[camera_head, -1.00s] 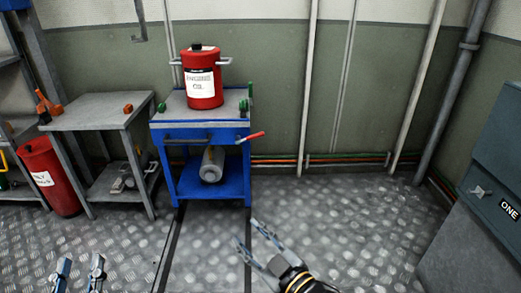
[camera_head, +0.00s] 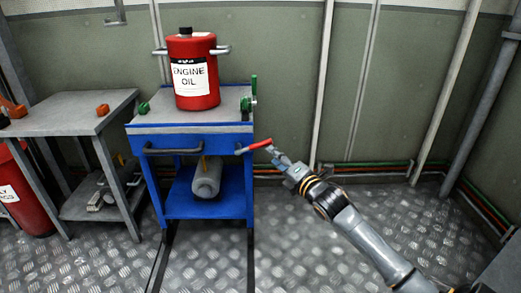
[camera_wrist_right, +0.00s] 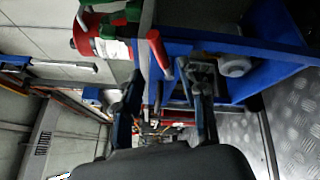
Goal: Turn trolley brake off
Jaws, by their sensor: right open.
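The blue trolley (camera_head: 217,143) stands by the back wall in the head view. Its brake lever has a red grip (camera_head: 258,146) that sticks out at the trolley's right front corner. My right gripper (camera_head: 277,157) is close to the end of this grip. In the right wrist view, the red grip (camera_wrist_right: 157,47) shows just ahead of and between the two spread fingers of my right gripper (camera_wrist_right: 160,82). The gripper is open and empty; whether a finger touches the grip, I cannot tell. My left gripper is out of view.
A red engine oil can (camera_head: 193,88) stands on the trolley top, and a grey cylinder (camera_head: 206,180) lies on its lower shelf. A grey table (camera_head: 65,118) stands close at the left. The floor (camera_head: 300,250) in front is clear.

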